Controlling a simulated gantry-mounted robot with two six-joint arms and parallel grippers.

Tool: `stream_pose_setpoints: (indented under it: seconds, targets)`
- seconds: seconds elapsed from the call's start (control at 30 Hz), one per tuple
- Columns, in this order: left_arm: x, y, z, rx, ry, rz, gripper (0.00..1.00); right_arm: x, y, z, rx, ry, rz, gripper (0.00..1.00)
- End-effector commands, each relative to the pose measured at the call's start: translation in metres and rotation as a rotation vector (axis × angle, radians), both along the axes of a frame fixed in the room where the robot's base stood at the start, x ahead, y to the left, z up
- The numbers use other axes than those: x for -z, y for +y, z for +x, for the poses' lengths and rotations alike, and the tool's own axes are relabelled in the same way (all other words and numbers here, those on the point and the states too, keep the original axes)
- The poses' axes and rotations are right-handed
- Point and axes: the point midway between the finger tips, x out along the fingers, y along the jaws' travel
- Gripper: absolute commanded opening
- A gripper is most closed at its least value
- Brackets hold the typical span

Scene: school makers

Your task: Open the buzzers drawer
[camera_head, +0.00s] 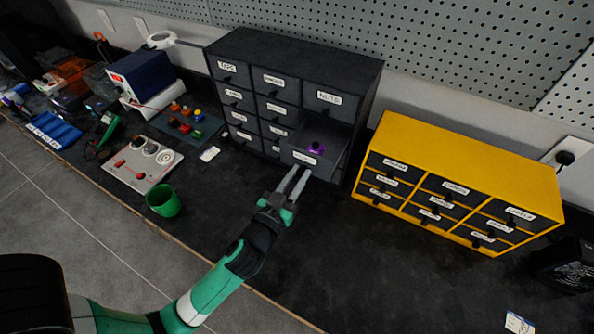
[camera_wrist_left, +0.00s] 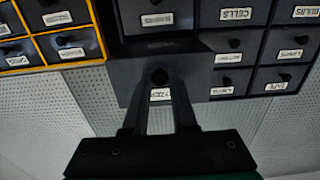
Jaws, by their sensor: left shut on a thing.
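A dark drawer cabinet (camera_head: 290,45) stands against the back wall. Its lower right drawer (camera_head: 328,170) is pulled part way out, with a purple item (camera_head: 315,148) showing inside. The drawer's label is too small to read surely in the head view and partly hidden by a finger in the left wrist view. My left gripper (camera_head: 297,178) is at the drawer front, its fingers shut on the dark knob (camera_wrist_left: 160,77). The drawer front (camera_wrist_left: 205,85) also shows in the left wrist view, standing out from its neighbours. My right gripper is not in view.
A yellow drawer cabinet (camera_head: 470,170) stands to the right. A green cup (camera_head: 163,201), a grey board (camera_head: 143,163) and a blue power supply (camera_head: 142,74) are to the left. The dark bench top (camera_head: 340,250) in front of the drawer is clear.

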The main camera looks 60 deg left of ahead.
Motion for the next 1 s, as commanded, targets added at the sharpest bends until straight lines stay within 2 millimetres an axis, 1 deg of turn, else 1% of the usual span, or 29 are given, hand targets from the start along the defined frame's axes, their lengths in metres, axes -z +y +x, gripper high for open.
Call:
stream_pose_setpoints:
  seconds: [0.17,0.2,0.33,0.37,0.63,0.73,0.87,1.0]
  targets:
    - [0.001,0.001,0.000,-0.001,0.003,-0.002,0.00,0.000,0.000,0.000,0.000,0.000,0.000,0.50]
    - [0.001,0.001,0.000,-0.001,0.003,-0.002,0.29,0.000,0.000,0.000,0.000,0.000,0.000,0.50]
    - [0.001,0.001,0.000,-0.001,0.003,-0.002,0.53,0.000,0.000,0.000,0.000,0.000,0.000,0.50]
    - [0.001,0.001,0.000,-0.001,0.003,-0.002,0.56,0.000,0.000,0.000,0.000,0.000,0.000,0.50]
    - [0.001,0.000,0.000,-0.001,0.003,-0.002,0.56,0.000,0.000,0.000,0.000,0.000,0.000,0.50]
    - [0.003,-0.004,-0.005,0.000,0.005,-0.002,0.56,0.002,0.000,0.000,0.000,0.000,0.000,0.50]
    - [0.004,-0.016,-0.024,0.003,0.006,-0.002,0.56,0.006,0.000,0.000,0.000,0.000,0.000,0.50]
    - [0.005,-0.035,-0.054,0.006,0.006,-0.001,0.56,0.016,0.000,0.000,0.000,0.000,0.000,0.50]
